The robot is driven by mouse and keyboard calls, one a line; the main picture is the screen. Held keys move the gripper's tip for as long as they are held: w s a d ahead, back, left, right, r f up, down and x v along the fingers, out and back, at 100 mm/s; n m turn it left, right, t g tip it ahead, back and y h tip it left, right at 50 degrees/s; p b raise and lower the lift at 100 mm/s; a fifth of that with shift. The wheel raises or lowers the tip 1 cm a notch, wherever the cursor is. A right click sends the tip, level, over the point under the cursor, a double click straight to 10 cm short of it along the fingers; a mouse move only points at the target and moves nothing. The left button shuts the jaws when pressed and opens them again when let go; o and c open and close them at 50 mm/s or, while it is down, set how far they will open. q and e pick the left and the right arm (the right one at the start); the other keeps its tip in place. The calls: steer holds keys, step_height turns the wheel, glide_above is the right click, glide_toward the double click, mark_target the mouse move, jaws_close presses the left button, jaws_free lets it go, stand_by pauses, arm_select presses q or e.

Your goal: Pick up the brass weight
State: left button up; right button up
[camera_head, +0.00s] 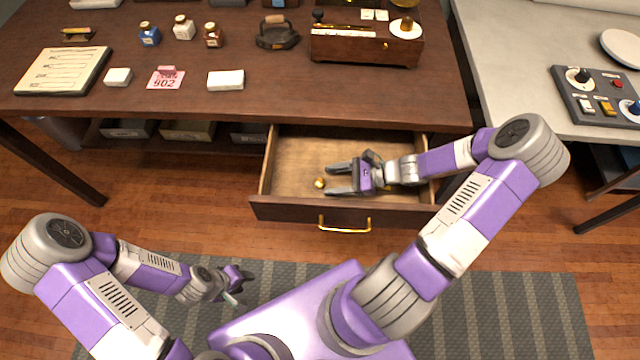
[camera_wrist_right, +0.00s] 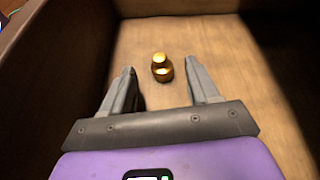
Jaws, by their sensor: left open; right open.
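The brass weight (camera_head: 319,184) is small and golden and stands on the floor of the open drawer (camera_head: 343,226). In the right wrist view the weight (camera_wrist_right: 162,68) is upright, with a narrow knob above a wider body. My right gripper (camera_head: 327,179) is inside the drawer, just right of the weight, with its fingers pointing left at it. In the right wrist view its open fingers (camera_wrist_right: 161,75) lie to either side of the weight's line, and neither visibly touches it. My left gripper (camera_head: 238,284) hangs over the grey mat, far from the drawer, and is empty.
The drawer's walls surround my right gripper; its brass handle (camera_head: 344,224) faces me. A pale counter (camera_head: 510,70) stands at the right.

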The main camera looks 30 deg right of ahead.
mark_target(320, 182)
steer(key=shift+b+x, duration=0.35)
steer(key=shift+x, duration=1.15)
jaws_close()
